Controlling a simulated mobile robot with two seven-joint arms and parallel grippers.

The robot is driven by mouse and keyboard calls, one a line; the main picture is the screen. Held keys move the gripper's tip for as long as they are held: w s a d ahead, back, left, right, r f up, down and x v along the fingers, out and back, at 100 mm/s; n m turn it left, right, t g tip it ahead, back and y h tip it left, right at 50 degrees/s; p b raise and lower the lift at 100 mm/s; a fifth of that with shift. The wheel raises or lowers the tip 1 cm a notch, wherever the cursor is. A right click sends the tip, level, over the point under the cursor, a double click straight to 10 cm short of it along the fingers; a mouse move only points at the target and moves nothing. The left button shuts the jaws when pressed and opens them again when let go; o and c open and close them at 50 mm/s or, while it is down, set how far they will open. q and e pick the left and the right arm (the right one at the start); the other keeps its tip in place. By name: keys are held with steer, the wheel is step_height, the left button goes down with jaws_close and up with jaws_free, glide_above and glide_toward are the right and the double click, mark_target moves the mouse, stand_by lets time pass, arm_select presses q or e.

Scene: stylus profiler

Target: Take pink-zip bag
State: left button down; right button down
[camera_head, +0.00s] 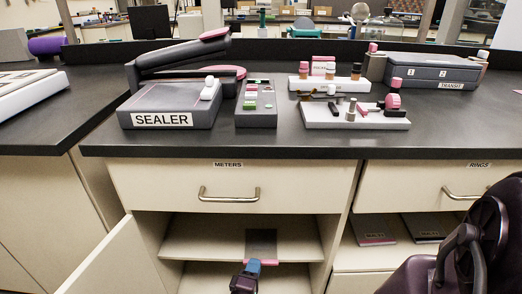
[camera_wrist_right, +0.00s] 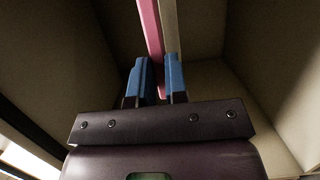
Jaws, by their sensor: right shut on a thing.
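The pink-zip bag (camera_head: 261,243) is a dark flat pouch with a pink edge. It lies on the shelf of the open cabinet under the METERS drawer, its pink edge facing front. My right gripper (camera_head: 248,268) has blue fingertips and is at this front edge, shut on the bag. In the right wrist view, the pink strip (camera_wrist_right: 149,35) runs up from between the two blue fingers (camera_wrist_right: 158,80). My gripper hides part of the bag's front edge. My left gripper is not in view.
The METERS drawer (camera_head: 228,187) is shut above the opening. An open cabinet door (camera_head: 105,262) stands at the left. Two more dark pouches (camera_head: 372,231) (camera_head: 424,228) lie under the RINGS drawer (camera_head: 440,190). The sealer (camera_head: 172,106) and several instruments stand on the black counter.

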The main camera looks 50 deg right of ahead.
arm_select(q)
steer(key=p, duration=0.2)
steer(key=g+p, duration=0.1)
steer(key=p, duration=0.1)
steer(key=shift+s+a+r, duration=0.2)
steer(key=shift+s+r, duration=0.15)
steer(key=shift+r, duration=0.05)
arm_select(e)
step_height(320, 180, up, 10)
steer(key=c, duration=1.8)
jaws_free()
jaws_close()
